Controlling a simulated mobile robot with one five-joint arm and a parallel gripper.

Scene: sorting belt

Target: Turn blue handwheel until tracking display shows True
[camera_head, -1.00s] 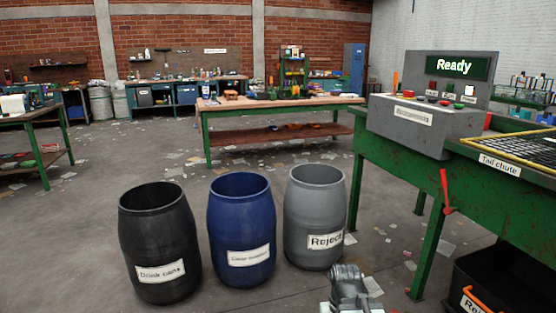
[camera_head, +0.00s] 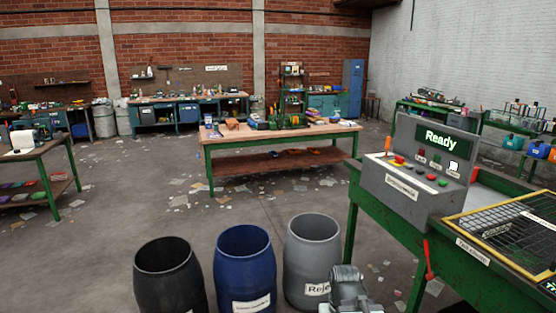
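No blue handwheel and no tracking display can be made out in this view. A green-lit display (camera_head: 440,139) reading "Ready" stands on the grey control console (camera_head: 400,187) at the right. My gripper (camera_head: 350,275) shows at the bottom, right of centre, in front of the grey barrel. Its fingertips cannot be made out, so I cannot see whether it is open or shut.
Black (camera_head: 168,275), blue (camera_head: 243,265) and grey (camera_head: 312,250) barrels stand close ahead. The green belt frame (camera_head: 385,225) with a red lever (camera_head: 428,259) and yellow-edged mesh (camera_head: 510,235) fills the right. A workbench (camera_head: 280,138) stands behind.

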